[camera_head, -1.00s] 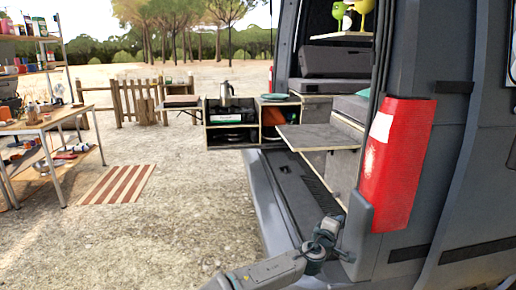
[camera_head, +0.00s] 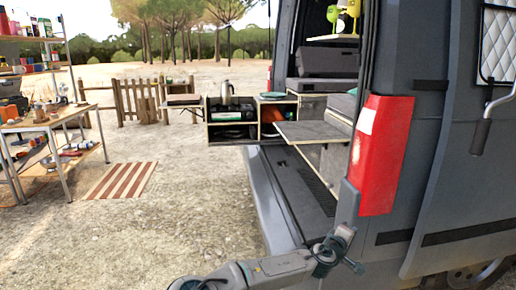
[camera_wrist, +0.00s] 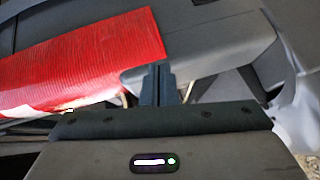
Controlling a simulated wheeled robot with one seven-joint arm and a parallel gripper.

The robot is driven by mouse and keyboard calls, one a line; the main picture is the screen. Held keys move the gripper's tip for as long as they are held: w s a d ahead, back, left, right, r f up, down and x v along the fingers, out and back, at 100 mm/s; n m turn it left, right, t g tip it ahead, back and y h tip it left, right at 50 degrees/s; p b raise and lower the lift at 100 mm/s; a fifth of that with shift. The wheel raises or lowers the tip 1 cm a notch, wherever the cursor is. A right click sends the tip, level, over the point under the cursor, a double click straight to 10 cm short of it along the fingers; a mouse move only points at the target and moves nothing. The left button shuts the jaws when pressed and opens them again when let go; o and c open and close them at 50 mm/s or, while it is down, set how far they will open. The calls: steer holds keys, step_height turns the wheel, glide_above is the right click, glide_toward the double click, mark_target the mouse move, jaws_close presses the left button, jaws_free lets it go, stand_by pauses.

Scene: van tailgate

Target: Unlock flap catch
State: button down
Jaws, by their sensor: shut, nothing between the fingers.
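A grey flap board (camera_head: 318,132) sticks out level from the van's rear opening, beside the cabinet there. I cannot make out its catch in either view. My gripper (camera_wrist: 158,85) shows in the wrist view with its dark fingers together and empty, in front of the van's red tail light (camera_wrist: 80,60) and grey body panel. In the head view my arm's end is low by the rear corner, below the red light and well short of the flap; its fingers are too small to read there.
A door handle (camera_head: 487,125) is at the right. A work table (camera_head: 50,125) and striped mat (camera_head: 120,180) lie left. Open gravel is between.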

steer(key=s+d+f+m+g+y+p, duration=0.1)
steer(key=s+f+m+g+y+p, duration=0.2)
steer(key=s, duration=0.4)
steer(key=s+d+f+m+g+y+p, duration=0.1)
steer(key=s+d+f+m+g+p, duration=0.15)
steer(key=s+m+g, duration=0.35)
steer(key=s+a+r+y+p, duration=0.2)
steer(key=s+a+r+p, duration=0.1)
steer(key=s+a+r, duration=0.3)
steer(key=s+a+r+n+y+p, duration=0.1)
steer(key=s+a+r+y+p, duration=0.1)
steer(key=s+a+r, duration=0.4)
steer(key=s+a+r+y+p, duration=0.3)
steer(key=s+a+r+p, duration=0.2)
steer(key=s+r, duration=0.6)
step_height(320, 180, up, 6)
steer(key=shift+s+a+f, duration=0.25)
steer(key=shift+s+a, duration=0.05)
steer(key=shift+a, duration=0.5)
steer(key=shift+w, duration=0.2)
